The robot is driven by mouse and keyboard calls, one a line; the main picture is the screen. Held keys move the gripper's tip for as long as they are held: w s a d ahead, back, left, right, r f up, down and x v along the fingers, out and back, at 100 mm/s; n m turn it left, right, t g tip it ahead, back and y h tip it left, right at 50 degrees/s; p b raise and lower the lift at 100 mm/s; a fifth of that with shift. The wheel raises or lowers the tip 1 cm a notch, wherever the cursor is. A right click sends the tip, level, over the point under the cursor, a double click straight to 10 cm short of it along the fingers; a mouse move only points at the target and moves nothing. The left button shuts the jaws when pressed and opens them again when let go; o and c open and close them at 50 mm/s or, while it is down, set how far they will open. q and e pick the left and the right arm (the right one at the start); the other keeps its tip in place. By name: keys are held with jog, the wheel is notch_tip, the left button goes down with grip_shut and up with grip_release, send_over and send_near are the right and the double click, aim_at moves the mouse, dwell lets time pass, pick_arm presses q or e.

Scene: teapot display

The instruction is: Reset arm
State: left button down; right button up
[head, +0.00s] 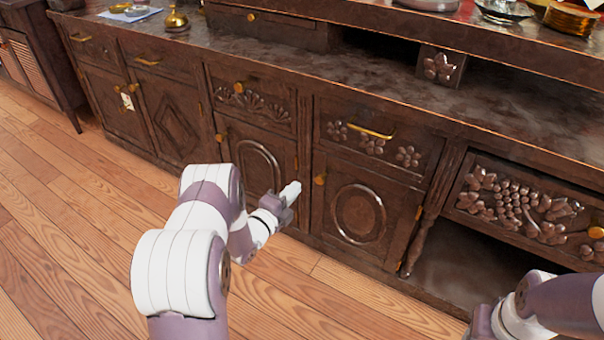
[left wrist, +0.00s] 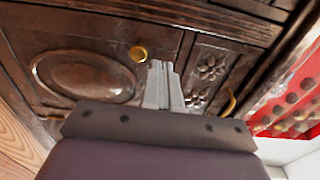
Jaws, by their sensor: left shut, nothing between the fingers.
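My left arm reaches in from the lower left in the head view. Its gripper (head: 291,190) is shut and empty, in front of the wooden cabinet's lower doors. In the left wrist view the shut fingers (left wrist: 162,85) point at the cabinet front, near a round brass knob (left wrist: 138,54); I cannot tell whether they touch anything. My right arm (head: 540,305) shows at the lower right corner of the head view, and its fingers are out of frame.
The dark carved cabinet (head: 180,118) spans the view, with brass knobs and a bar handle (head: 370,131). Its doors and drawers look closed. A brass bell (head: 176,20) stands on top. An open recess (head: 480,265) is at lower right. The wooden floor (head: 70,220) is clear.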

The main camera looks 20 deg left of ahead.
pick_arm(q)
jog(key=s+a+f+n+g+y+p, duration=0.35)
jog(key=s+f+n+g, duration=0.45)
jog(key=s+n+g, duration=0.4)
jog(key=s+d+r+n+g+p, duration=0.25)
jog(key=s+d+r+n, duration=0.2)
jog(key=s+r, duration=0.3)
jog(key=s+d+r+n+g+p, duration=0.2)
jog(key=s+d+r+n+g, duration=0.25)
jog(key=r, duration=0.45)
jog(key=s+d+r+m+t+p, duration=0.1)
jog(key=d+r+t+p, duration=0.1)
jog(key=r, duration=0.4)
jog(key=s+d+r+t+p, duration=0.1)
jog(key=d+r+p, duration=0.15)
jog(key=r, duration=0.35)
notch_tip(320, 180, up, 36)
jog(key=p, duration=3.6)
jog(key=shift+s+a, duration=0.2)
jog(key=shift+a, duration=0.05)
jog(key=shift+f, duration=0.1)
